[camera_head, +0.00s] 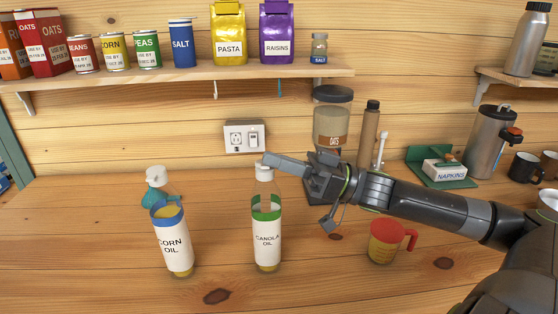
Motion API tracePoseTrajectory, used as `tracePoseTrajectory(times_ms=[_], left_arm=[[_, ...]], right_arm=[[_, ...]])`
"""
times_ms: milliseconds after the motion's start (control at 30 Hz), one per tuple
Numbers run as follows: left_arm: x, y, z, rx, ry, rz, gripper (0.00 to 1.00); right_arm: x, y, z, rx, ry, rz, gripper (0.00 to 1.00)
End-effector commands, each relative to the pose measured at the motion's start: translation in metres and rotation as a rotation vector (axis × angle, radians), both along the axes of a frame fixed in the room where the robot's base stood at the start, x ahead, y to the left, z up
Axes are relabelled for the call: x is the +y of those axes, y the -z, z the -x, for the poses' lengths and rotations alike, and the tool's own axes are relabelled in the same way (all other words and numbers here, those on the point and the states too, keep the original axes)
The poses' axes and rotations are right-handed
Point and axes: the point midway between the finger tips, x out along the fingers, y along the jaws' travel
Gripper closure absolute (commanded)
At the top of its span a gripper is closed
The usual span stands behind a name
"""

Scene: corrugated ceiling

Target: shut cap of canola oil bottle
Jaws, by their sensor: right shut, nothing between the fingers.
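The canola oil bottle (267,240) stands upright on the wooden counter, with a green band, a white label and a pale top (264,172). My right gripper (268,161) reaches in from the right, shut and empty, with its fingertips at the top of this bottle. The fingers overlap the cap area, so I cannot tell whether the cap is fully down or whether they touch it. My left gripper is not in view.
A measuring cup with a red rim (385,243) stands right of the bottle, below my right arm. An oats dispenser (331,125) is behind my gripper. A shelf (180,76) with cans and bags runs above. The counter's front left is clear.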

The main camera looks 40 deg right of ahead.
Motion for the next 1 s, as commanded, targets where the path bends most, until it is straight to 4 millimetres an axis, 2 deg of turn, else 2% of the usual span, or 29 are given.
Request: tracePoseTrajectory(times_ms=[33,333,1000], left_arm=[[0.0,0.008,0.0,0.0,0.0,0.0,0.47],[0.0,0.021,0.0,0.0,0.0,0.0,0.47],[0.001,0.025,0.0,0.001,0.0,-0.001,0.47]], right_arm=[[0.0,0.005,0.0,-0.032,0.0,0.02,1.0],[0.001,0.01,0.002,-0.173,-0.001,0.108,1.0],[0.002,0.011,0.003,-0.23,0.0,0.143,1.0]])
